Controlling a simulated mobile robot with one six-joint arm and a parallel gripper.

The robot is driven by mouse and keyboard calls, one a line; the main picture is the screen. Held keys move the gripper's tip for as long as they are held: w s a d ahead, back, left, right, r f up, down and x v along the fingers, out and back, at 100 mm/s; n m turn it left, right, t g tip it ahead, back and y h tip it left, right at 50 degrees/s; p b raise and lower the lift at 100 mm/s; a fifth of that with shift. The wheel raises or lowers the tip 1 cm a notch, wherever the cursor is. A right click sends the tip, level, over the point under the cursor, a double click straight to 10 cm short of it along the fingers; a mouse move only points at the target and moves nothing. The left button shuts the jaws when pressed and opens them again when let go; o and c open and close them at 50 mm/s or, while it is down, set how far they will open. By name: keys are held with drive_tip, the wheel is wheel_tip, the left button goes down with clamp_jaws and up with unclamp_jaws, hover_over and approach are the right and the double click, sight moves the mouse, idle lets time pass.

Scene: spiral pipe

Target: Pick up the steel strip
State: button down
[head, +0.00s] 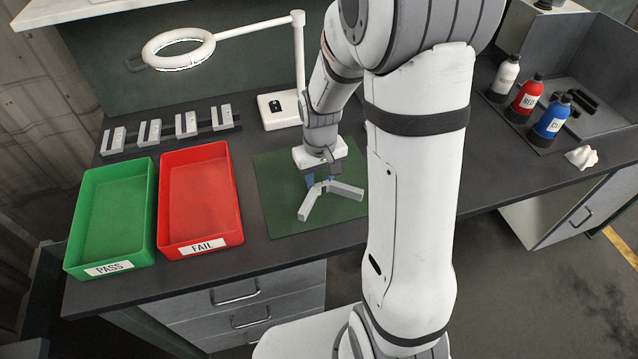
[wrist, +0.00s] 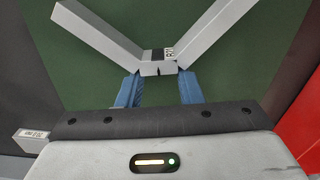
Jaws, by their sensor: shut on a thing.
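The steel strip shows as a grey V-shaped bent piece (head: 346,190) over the green mat, with its two arms spreading towards the front of the table. In the wrist view its arms (wrist: 100,30) spread up and outward from a short middle part with a small printed label. My gripper (head: 321,181) points down at the bend of the V. In the wrist view the blue fingertips of my gripper (wrist: 158,86) are shut on that middle part. I cannot tell whether the strip touches the mat or is slightly raised.
The green mat (head: 275,205) lies on the dark table. Left of it stand a red FAIL tray (head: 200,200) and a green PASS tray (head: 112,215), both empty. Behind them is a rack with several grey pieces (head: 187,124). A ring lamp (head: 278,110) stands behind; bottles (head: 528,98) stand right.

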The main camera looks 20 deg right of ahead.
wheel_tip(320, 180, up, 10)
idle(0.6)
idle(0.9)
